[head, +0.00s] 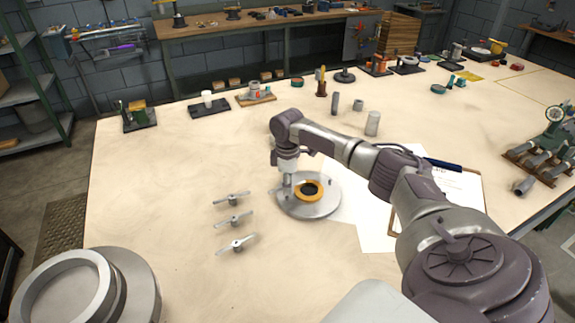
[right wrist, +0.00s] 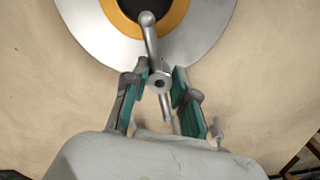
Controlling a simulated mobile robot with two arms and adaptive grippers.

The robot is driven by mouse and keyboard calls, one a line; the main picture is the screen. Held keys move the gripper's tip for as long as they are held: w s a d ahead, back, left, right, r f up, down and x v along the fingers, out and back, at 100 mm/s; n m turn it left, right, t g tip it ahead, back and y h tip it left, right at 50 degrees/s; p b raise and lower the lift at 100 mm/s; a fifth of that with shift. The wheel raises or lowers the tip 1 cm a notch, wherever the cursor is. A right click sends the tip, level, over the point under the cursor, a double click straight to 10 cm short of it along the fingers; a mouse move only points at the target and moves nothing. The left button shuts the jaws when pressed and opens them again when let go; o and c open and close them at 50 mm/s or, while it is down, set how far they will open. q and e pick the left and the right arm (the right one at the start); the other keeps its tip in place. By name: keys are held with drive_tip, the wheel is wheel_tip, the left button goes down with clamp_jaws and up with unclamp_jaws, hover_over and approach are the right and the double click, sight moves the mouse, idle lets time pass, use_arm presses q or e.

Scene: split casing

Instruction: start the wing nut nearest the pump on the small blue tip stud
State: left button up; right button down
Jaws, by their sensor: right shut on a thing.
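My right gripper (head: 287,187) reaches down over the left edge of a round metal casing disc (head: 322,209). In the right wrist view the gripper (right wrist: 160,90) is shut on a wing nut (right wrist: 159,82), a grey hub with a hole and two long wings. One wing points over the disc (right wrist: 210,30), the other back between the fingers. Three more wing nuts lie in a column left of the disc: far (head: 232,199), middle (head: 233,220) and near (head: 237,246). I cannot make out a blue stud tip. My left gripper is out of view.
An orange ring (head: 310,190) with a dark centre sits on the disc. A green-grey pump-like machine (head: 555,145) stands at the far right. Papers and a clipboard (head: 465,195) lie right of the disc. A large round metal part (head: 135,285) fills the lower left corner.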

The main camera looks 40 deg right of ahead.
drive_tip(key=shift+f, duration=0.55)
drive_tip(key=m+p, duration=0.2)
drive_tip(key=p, duration=0.1)
drive_tip(key=m+p, duration=0.2)
drive_tip(key=p, duration=0.1)
drive_tip(key=shift+s+a+r+m+p, duration=0.1)
drive_tip(key=shift+r+m+p, duration=0.25)
drive_tip(key=shift+m, duration=0.05)
drive_tip(key=m+p, duration=0.6)
drive_tip(key=m, duration=0.1)
drive_tip(key=shift+a+m, duration=0.15)
drive_tip(key=shift+m, duration=0.25)
drive_tip(key=shift+f+m, duration=0.3)
drive_tip(key=shift+m, duration=0.3)
drive_tip(key=shift+f, duration=0.15)
drive_tip(key=c, duration=0.8)
unclamp_jaws()
drive_tip(key=shift+c, duration=0.2)
wheel_tip(320, 180, up, 5)
drive_tip(key=p, duration=0.5)
drive_tip(key=shift+r, duration=0.2)
drive_tip(key=shift+f, duration=0.1)
